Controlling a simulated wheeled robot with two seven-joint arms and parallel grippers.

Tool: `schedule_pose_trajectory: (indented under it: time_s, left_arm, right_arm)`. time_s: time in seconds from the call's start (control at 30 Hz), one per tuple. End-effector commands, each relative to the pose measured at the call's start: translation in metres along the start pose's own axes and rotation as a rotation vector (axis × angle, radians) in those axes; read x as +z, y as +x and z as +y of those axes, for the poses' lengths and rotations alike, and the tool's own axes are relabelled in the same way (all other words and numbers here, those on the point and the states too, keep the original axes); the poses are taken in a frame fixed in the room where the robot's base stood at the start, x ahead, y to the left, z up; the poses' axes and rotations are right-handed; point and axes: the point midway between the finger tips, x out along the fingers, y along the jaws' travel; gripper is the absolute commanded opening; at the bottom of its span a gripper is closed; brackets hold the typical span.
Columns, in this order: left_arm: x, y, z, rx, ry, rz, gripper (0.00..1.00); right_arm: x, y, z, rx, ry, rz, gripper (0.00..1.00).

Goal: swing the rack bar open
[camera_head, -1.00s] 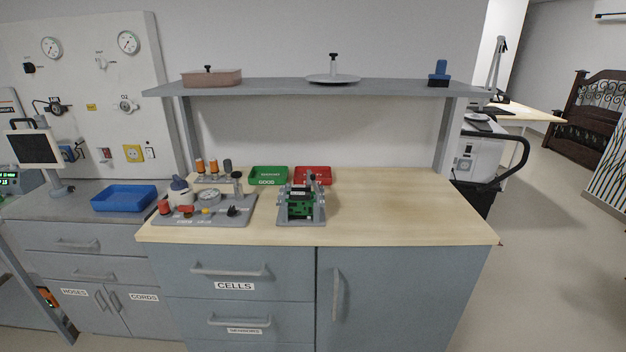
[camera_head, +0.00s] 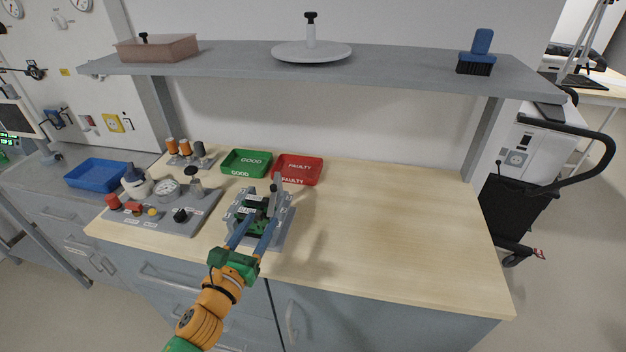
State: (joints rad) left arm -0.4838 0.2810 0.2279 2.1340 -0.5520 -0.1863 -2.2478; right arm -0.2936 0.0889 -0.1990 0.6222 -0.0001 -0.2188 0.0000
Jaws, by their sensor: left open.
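The rack (camera_head: 287,222) is a grey fixture on the wooden bench top with a green circuit board (camera_head: 247,226) in it. A grey bar with a dark tip (camera_head: 277,188) stands up from the rack's upper side; its exact hinge is hard to make out. My left gripper (camera_head: 262,219), on an orange and green arm from the bottom, has two blue fingers spread apart over the rack's near side, below the bar in the picture. It is open, and nothing shows between its fingers. The fingers hide part of the board and rack. My right gripper is not in view.
A green GOOD tray (camera_head: 246,172) and a red FAULTY tray (camera_head: 318,172) lie behind the rack. A shelf (camera_head: 230,62) runs overhead. The bench to the right (camera_head: 400,230) is clear.

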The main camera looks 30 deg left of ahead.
Motion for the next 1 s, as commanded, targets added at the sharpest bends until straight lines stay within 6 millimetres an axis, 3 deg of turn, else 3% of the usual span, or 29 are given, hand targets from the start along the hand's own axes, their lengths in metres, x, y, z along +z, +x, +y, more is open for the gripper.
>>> schedule_pose_trajectory:
  time_s: [0.53,0.7,1.0]
  left_arm:
    - [-0.001,0.100,0.000,0.001,-0.003,0.001,0.52]
    - [-0.001,0.114,0.000,0.000,-0.003,0.002,0.52]
    - [-0.001,0.117,0.000,0.000,-0.003,0.002,0.52]
  right_arm:
    - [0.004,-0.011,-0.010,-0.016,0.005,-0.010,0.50]
    - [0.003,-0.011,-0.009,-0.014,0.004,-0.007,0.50]
    - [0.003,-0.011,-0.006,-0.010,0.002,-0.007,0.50]
